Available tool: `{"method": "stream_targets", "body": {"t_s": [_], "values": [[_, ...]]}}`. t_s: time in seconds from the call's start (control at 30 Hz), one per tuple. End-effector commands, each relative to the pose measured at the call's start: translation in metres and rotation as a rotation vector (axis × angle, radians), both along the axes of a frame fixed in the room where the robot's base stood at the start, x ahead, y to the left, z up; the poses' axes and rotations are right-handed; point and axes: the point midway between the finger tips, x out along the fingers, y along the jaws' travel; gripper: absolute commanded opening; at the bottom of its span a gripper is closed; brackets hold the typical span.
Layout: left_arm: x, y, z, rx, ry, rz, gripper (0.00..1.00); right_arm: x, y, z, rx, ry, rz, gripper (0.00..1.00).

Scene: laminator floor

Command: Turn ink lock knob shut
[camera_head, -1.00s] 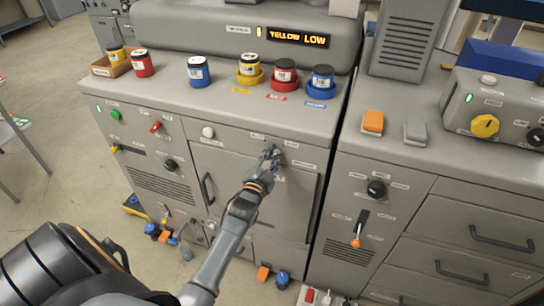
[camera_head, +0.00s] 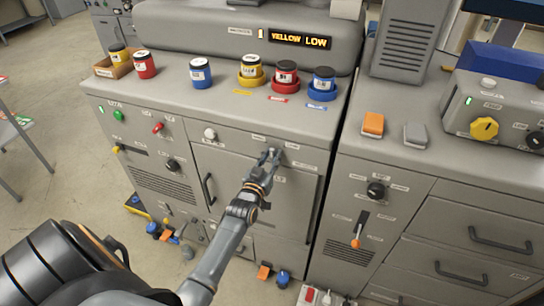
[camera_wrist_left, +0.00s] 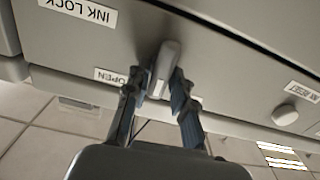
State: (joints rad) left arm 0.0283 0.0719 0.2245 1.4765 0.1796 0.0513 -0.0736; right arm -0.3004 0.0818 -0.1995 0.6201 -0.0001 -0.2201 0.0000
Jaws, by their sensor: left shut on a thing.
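The ink lock knob (camera_wrist_left: 168,62) is a grey bar handle on the front of the grey machine. My left gripper (camera_wrist_left: 157,88) is shut on it, one finger on each side, in the left wrist view. The INK LOCK label (camera_wrist_left: 78,12) and the OPEN label (camera_wrist_left: 110,76) appear upside down beside the knob. In the head view my left gripper (camera_head: 270,156) is at the upper front panel, and its fingers largely hide the knob. My right gripper is not in view.
A round white button (camera_wrist_left: 285,115) sits beside the knob. A door handle (camera_head: 207,189) is lower left. Ink jars, including a blue one (camera_head: 200,73), stand on top. The display (camera_head: 299,38) reads YELLOW LOW. An orange lever (camera_head: 357,238) is on the right cabinet.

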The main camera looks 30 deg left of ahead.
Motion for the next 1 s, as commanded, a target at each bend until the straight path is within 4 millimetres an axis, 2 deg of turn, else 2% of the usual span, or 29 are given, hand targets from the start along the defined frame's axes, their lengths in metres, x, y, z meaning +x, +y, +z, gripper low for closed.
{"method": "stream_targets", "body": {"t_s": [0.6,1.0], "values": [[-0.0012,0.0037,-0.0029,-0.533,-0.125,0.0,0.0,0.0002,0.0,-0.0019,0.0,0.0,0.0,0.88],[-0.0015,0.0045,-0.0038,-0.71,-0.168,0.0,0.0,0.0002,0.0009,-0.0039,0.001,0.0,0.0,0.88]]}}
